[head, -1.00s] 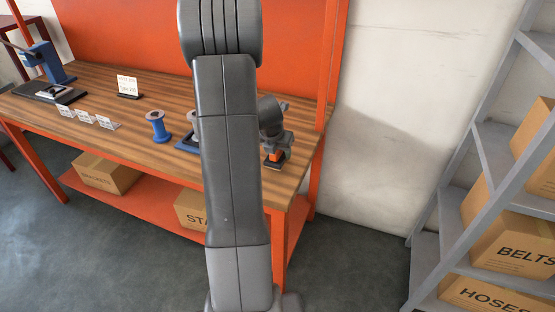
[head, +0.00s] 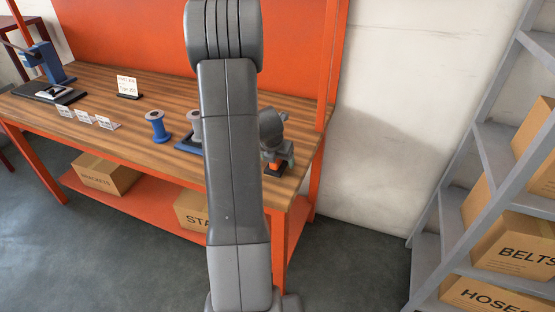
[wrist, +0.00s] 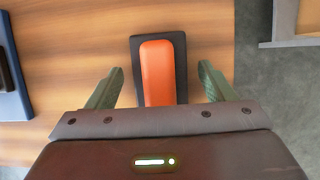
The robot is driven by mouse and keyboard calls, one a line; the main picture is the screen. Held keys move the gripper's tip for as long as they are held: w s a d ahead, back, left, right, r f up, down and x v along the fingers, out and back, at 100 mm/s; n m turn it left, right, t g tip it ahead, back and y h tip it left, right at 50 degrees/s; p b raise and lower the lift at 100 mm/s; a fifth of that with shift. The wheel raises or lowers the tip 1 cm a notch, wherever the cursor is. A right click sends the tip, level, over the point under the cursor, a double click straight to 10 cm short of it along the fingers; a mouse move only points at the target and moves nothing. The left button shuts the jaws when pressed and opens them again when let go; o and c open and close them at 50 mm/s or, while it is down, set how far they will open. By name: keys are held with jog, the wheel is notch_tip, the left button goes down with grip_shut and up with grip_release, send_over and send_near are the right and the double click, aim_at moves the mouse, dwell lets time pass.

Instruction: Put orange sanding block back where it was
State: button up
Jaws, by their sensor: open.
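The orange sanding block (head: 283,157) sits on the right end of the wooden bench, directly below my gripper (head: 276,158). In the wrist view the sanding block (wrist: 158,72) has an orange top on a dark base. My gripper (wrist: 156,88) is open, with one green finger on each side of the block and a visible gap to both. The near end of the block is hidden behind the gripper body. My arm hides part of the bench in the head view.
Blue spools (head: 157,127) and a blue tray (head: 186,145) stand left of my arm. Small label cards (head: 83,117) and a sign (head: 128,87) are further left. The bench's right edge (head: 308,178) is close to the block. A grey shelf (head: 480,160) holds boxes at right.

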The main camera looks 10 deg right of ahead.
jog(key=v, duration=1.2)
jog(key=shift+p, duration=0.45)
jog(key=shift+d+r, duration=0.1)
jog(key=shift+r, duration=0.05)
